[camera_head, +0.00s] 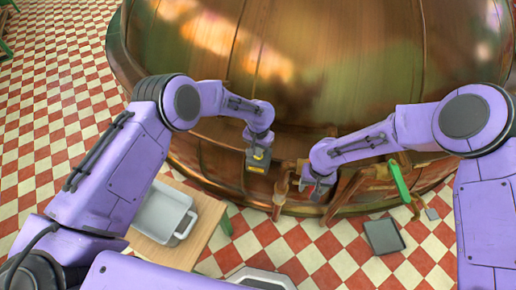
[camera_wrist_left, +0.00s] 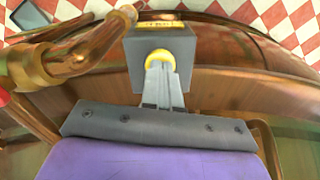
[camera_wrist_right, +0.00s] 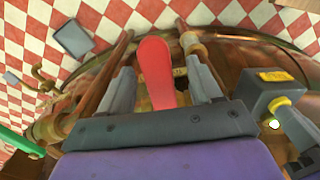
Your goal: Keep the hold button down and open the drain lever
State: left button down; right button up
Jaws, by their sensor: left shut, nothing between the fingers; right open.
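The hold button (camera_wrist_left: 160,58) is yellow and sits on a grey box (camera_head: 257,165) on the kettle's side. My left gripper (camera_wrist_left: 161,72) is shut and empty, its fingertips against the button; how far the button is pressed I cannot tell. The box and button (camera_wrist_right: 279,103) also show at the right of the right wrist view. The drain lever (camera_wrist_right: 155,70) has a red handle. My right gripper (camera_wrist_right: 160,66) is open, with the red handle between its two fingers; contact is unclear.
The big copper kettle (camera_head: 330,70) fills the back. Copper pipes (camera_head: 345,190) and a green handle (camera_head: 400,183) are right of my right gripper. A wooden table (camera_head: 205,232) with a grey tray (camera_head: 163,215) stands at left. A dark tray (camera_head: 384,236) lies on the checkered floor.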

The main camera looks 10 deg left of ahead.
pick_arm(q)
jog(key=shift+f, duration=0.1)
pick_arm(e)
jog(key=c, duration=1.1)
jog(key=shift+w+d+n, duration=0.15)
jog(key=shift+d+n, duration=0.95)
jog(key=shift+n, duration=0.1)
